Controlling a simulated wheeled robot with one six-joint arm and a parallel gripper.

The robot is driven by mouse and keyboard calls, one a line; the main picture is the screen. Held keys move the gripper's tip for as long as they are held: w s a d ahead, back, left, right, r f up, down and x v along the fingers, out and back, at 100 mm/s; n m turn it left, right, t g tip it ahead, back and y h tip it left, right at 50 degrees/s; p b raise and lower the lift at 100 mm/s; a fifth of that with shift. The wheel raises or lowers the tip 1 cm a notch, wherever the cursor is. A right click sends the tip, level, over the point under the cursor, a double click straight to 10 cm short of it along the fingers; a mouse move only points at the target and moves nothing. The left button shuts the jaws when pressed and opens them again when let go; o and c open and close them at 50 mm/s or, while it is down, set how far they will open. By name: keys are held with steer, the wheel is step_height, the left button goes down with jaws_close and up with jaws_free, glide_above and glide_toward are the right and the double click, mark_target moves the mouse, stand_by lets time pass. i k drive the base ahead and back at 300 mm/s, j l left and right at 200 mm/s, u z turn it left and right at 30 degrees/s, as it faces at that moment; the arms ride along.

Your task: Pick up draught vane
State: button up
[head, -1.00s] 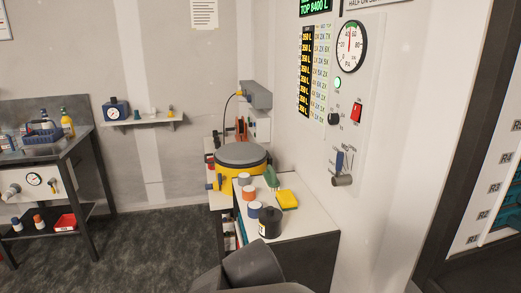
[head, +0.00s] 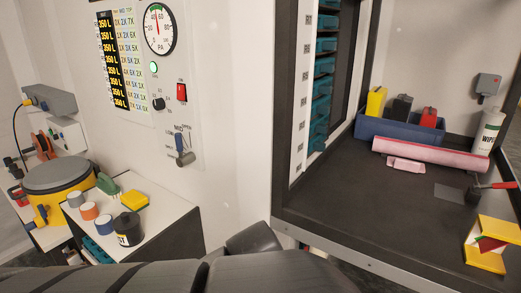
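A small yellow stand (head: 484,258) with pale side faces and a red and dark-green piece inside it rests on the dark bench at the right edge in the head view. It may be the draught vane, but I cannot tell for certain. My dark arm links cross the bottom of the view. My gripper is not in view.
The dark bench (head: 350,210) is clear at front left. Behind are a pink roll (head: 430,154), a blue bin (head: 395,130) with coloured boxes, and a wipes bottle (head: 488,133). A red-handled tool (head: 480,190) lies nearby. A white cabinet (head: 165,215) with jars stands left.

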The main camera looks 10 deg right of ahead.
mark_target(492, 244)
steer(key=z, duration=1.85)
